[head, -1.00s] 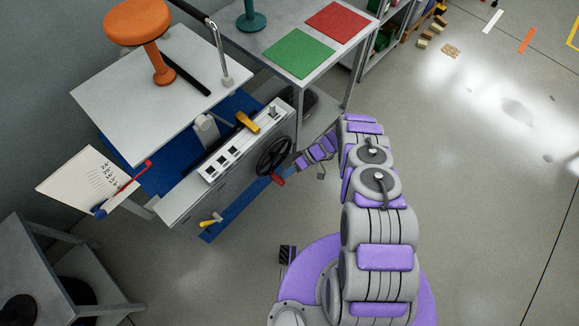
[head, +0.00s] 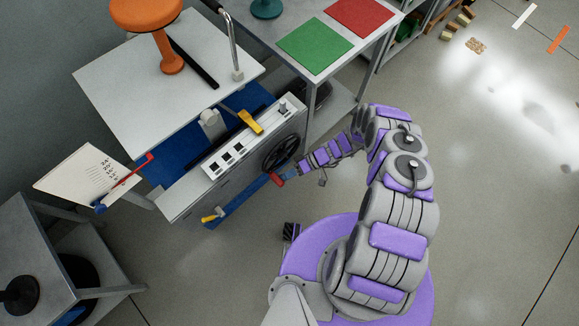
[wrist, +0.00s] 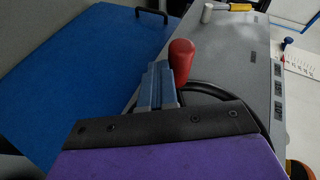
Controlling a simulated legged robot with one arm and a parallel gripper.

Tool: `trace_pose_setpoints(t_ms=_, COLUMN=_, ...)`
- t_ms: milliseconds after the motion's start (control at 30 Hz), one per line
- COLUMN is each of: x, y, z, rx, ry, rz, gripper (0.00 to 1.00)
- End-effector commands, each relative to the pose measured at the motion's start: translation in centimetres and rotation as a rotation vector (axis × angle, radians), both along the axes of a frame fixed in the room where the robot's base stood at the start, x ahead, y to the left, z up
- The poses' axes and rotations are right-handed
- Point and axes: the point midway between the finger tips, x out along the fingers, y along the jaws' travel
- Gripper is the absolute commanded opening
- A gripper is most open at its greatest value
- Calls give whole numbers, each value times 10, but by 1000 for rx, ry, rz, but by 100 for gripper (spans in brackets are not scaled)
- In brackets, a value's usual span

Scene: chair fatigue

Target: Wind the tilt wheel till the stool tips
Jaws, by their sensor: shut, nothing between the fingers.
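The tilt wheel (head: 281,152) is black and sits on the front of the grey machine. Its red knob (head: 277,179) is at the wheel's lower edge, and the knob shows upright in the wrist view (wrist: 181,60). My gripper (head: 288,175) is at the red knob's right side in the head view. In the wrist view its blue-grey fingers (wrist: 157,80) are shut and empty, close beside the knob; I cannot tell if they touch it. The orange stool (head: 172,60) stands on the pale plate (head: 115,85), its seat cut off by the top edge.
A yellow lever (head: 250,122) and a switch panel (head: 228,156) are on the machine top. A clipboard sheet (head: 88,172) is at left. A table with green (head: 315,47) and red (head: 359,17) mats stands behind.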

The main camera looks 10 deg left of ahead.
Motion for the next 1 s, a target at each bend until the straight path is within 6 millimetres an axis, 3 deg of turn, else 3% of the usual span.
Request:
trace_pose_setpoints(t_ms=467, x=-18, y=13, z=16, rx=79, ry=101, rz=3, gripper=0)
trace_pose_setpoints(t_ms=1000, x=-21, y=16, z=27, rx=84, ry=108, rz=1, gripper=0)
